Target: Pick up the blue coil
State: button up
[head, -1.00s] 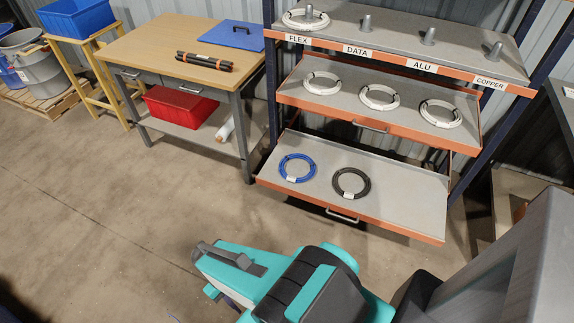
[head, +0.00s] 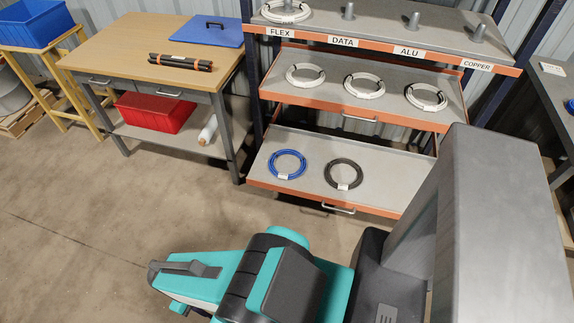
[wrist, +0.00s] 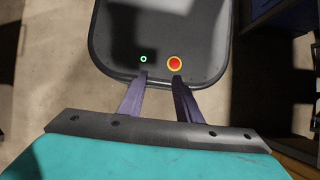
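The blue coil (head: 287,164) lies flat on the left part of the lowest pulled-out shelf tray (head: 395,188), with a small white tag at its front. A black coil (head: 344,174) lies to its right, apart from it. My gripper (wrist: 159,77) shows in the wrist view with its two fingers apart and nothing between them. It is away from the shelf, and no coil shows in the wrist view. In the head view my arm is folded low in front of the shelf, and the fingers cannot be made out clearly.
White coils (head: 364,85) lie on the middle tray above. The top shelf has pegs and labels, with a white coil (head: 286,10) at FLEX. A wooden workbench (head: 130,48) with a red bin (head: 156,112) below stands left. The floor (head: 80,215) before the bench is clear.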

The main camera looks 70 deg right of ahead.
jog(key=shift+o, duration=0.2)
jog(key=shift+a, duration=0.2)
jog(key=o, duration=0.3)
jog(key=w+d+f+m+t+h+b, duration=0.2)
jog(key=w+d+f+m+b, duration=0.15)
jog(key=w+d+b, duration=0.4)
jog(key=w+d+f+m+t+h+b, duration=0.2)
jog(key=w+d+f+b, duration=0.25)
jog(key=d+b, duration=0.6)
jog(key=w+d+f+m+t+h+b, duration=0.1)
jog(key=w+d+f+m+t+b, duration=0.3)
jog(key=d, duration=0.9)
jog(key=s+d+m+h+b, duration=0.2)
jog(key=d+b, duration=0.6)
jog(key=d, duration=0.3)
jog(key=s+d+r+m+h+b, duration=0.1)
jog(key=s+d+m+h+b, duration=0.1)
jog(key=d+b, duration=0.6)
jog(key=s+d+m+h+b, duration=0.2)
jog(key=d+b, duration=0.6)
jog(key=d, duration=0.8)
jog(key=shift+r+m+g+h, duration=0.35)
jog(key=shift+m+h, duration=0.2)
jog(key=shift+h, duration=0.55)
jog(key=shift+s+d+r, duration=0.3)
jog(key=shift+d+r, duration=0.1)
jog(key=shift+d, duration=0.05)
